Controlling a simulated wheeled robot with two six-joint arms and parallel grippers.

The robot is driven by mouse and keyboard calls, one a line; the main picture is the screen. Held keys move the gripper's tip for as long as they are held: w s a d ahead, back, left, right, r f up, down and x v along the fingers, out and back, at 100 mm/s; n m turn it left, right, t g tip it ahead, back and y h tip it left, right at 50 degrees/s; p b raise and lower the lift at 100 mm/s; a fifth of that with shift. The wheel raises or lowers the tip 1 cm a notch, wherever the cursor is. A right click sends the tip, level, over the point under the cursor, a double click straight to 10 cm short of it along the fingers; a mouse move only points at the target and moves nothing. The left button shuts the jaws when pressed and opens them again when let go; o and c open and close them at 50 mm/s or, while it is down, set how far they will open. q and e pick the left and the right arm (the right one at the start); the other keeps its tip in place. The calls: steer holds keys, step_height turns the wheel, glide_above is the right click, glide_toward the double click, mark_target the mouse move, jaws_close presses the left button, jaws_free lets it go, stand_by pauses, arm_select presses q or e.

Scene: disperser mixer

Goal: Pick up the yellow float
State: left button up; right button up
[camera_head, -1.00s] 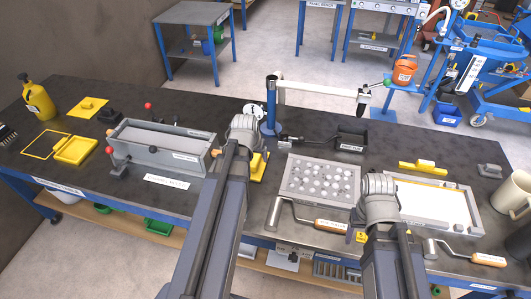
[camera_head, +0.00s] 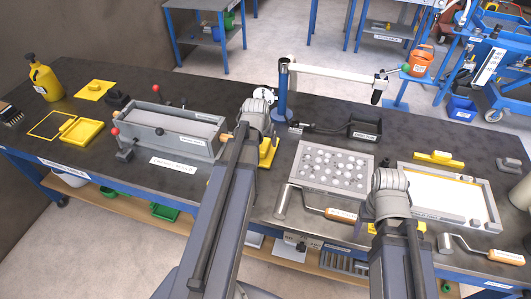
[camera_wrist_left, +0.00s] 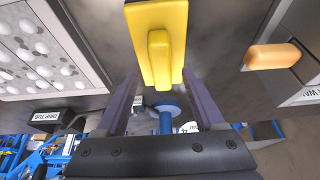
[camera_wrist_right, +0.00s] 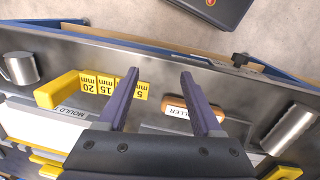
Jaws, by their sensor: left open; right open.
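The yellow float (camera_head: 268,150) lies on the dark workbench at its front middle, partly hidden behind my left wrist in the head view. In the left wrist view the float (camera_wrist_left: 170,18) is a flat yellow plate with a raised yellow handle. My left gripper (camera_wrist_left: 162,76) is open, with its fingers to either side of the float's handle end in that view. I see no finger closed on it. My right gripper (camera_wrist_right: 158,76) is open and empty, above the bench's front area by a yellow stepped block with mm labels (camera_wrist_right: 95,88).
A grey trough (camera_head: 175,130) stands left of the float, a blue post (camera_head: 283,92) behind it. A tray of white pebbles (camera_head: 332,165) lies to the right, with a roller (camera_head: 315,205) in front. A framed mould (camera_head: 450,195) and another yellow handled tool (camera_head: 435,158) are further right.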

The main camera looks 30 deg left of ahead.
mark_target(265, 143)
arm_select(q)
steer(key=shift+b+x, duration=1.3)
steer(key=shift+x, duration=0.6)
arm_select(e)
steer(key=shift+f, duration=1.75)
arm_select(q)
steer(key=shift+w+a+f, duration=0.1)
steer(key=shift+a, duration=0.05)
arm_select(e)
steer(key=shift+f, duration=0.1)
arm_select(q)
jaws_close()
